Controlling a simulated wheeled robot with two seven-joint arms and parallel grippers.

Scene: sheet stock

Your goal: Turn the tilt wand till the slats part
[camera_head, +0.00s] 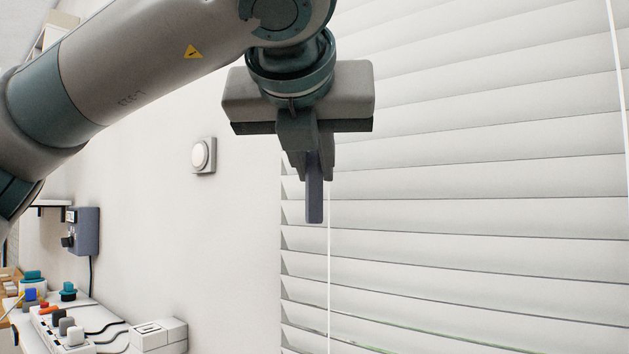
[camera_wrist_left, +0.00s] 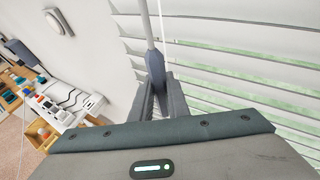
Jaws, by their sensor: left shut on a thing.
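The tilt wand's blue-grey handle (camera_head: 314,205) sticks out below the fingers of my left gripper (camera_head: 312,165) in the head view. The gripper is shut on it, in front of the blind's left edge. In the left wrist view the handle (camera_wrist_left: 155,68) stands between the fingers (camera_wrist_left: 157,95), with a thin pale rod (camera_wrist_left: 147,22) rising from it. The blind's white slats (camera_head: 460,220) look nearly closed in the head view. In the left wrist view the slats (camera_wrist_left: 230,65) show gaps with green behind them. My right gripper is in neither view.
A thin white cord (camera_head: 329,270) hangs close beside the wand, and another (camera_head: 619,90) hangs at the far right. A round wall dial (camera_head: 203,155) is left of the blind. A cluttered bench (camera_head: 95,325) with a white box (camera_head: 160,335) stands lower left.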

